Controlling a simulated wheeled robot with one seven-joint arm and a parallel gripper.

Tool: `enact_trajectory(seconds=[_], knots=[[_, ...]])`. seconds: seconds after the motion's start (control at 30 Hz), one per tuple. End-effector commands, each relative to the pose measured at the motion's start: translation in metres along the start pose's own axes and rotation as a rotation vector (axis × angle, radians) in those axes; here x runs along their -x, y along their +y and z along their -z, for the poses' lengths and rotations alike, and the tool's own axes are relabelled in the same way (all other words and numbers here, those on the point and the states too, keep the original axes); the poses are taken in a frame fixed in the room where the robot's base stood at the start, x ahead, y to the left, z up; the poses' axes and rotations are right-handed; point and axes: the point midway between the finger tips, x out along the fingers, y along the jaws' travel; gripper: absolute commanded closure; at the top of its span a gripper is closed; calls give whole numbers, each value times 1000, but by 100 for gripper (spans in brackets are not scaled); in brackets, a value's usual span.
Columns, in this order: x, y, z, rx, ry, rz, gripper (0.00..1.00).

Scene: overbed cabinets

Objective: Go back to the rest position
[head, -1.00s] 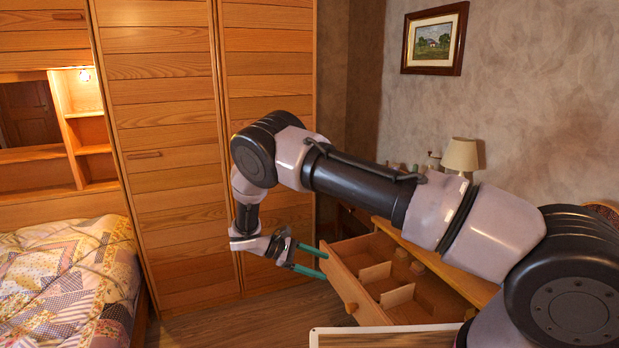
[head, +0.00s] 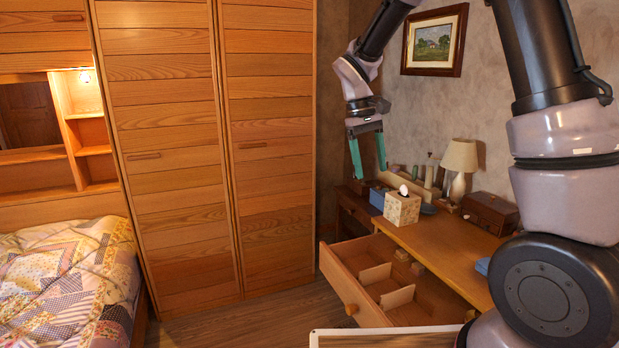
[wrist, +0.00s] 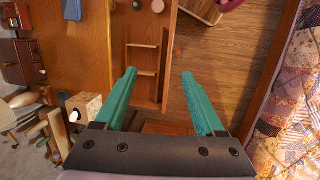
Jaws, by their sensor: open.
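My gripper (head: 367,155) is raised above the far end of the dresser in the head view, its green fingers pointing down, apart and empty. In the wrist view my gripper (wrist: 158,95) also shows its two fingers wide apart with nothing between them. The dresser drawer (head: 345,285) below stands pulled out, with wooden dividers inside. The drawer also shows beyond the fingers in the wrist view (wrist: 167,60). My gripper is clear of the drawer and touches nothing that I can see.
The dresser top (head: 445,250) holds a tissue box (head: 402,207), a lamp (head: 459,165), a wooden box (head: 490,213) and a blue box (head: 377,197). Tall wardrobe doors (head: 180,150) and a bed (head: 65,285) stand to the left. Floor (head: 240,322) is free between the wardrobe and the drawer.

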Motion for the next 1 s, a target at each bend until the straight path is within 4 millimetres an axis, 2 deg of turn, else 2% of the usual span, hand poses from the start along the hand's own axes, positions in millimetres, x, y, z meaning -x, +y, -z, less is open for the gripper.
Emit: enact_trajectory(seconds=[0.03, 0.2, 0.5, 0.8, 1.0], knots=[[13, 8, -13, -40, 39, 29, 29], [44, 26, -53, -164, 156, 117, 29], [85, 44, -126, -382, 373, 243, 29], [104, 47, -195, -595, 594, 337, 29], [105, 44, -225, -700, 705, 372, 29]])
